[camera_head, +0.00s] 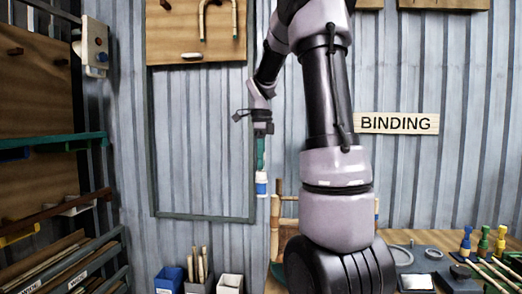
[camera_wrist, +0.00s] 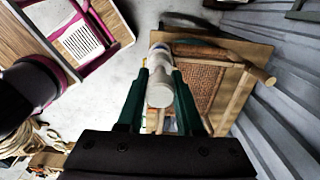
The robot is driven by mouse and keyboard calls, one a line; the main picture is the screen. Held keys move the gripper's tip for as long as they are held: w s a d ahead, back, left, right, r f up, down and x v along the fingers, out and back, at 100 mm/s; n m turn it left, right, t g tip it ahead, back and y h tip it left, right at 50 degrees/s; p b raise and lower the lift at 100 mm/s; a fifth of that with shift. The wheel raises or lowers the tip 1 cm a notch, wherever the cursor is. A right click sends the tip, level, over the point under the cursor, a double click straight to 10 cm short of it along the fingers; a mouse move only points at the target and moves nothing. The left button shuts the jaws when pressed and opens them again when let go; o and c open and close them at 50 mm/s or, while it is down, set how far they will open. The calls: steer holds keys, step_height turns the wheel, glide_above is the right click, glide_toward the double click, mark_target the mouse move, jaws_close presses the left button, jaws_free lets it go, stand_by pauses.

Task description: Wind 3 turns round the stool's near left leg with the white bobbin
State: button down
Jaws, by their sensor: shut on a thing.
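The white bobbin (camera_wrist: 160,85) is held between the green fingers of my gripper (camera_wrist: 162,92) in the wrist view. In the head view my gripper (camera_head: 261,160) points down, with a white piece with a blue band (camera_head: 261,184) below its fingertips. The stool (camera_head: 275,225) stands below and slightly right of the gripper, largely hidden behind my arm. The wrist view shows its woven seat (camera_wrist: 215,72) and wooden legs beyond the bobbin. Which leg is the near left one, and whether any strand is wound on it, I cannot tell.
A workbench (camera_head: 440,240) at right carries coils and several coloured bobbins (camera_head: 466,242). A blue bin (camera_head: 170,280) and a white bin (camera_head: 230,284) stand at lower left. A wooden rack (camera_head: 60,200) is at far left. A corrugated wall with a BINDING sign (camera_head: 396,123) lies behind.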

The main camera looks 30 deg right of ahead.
mark_target(261, 179)
steer(key=shift+f, duration=3.55)
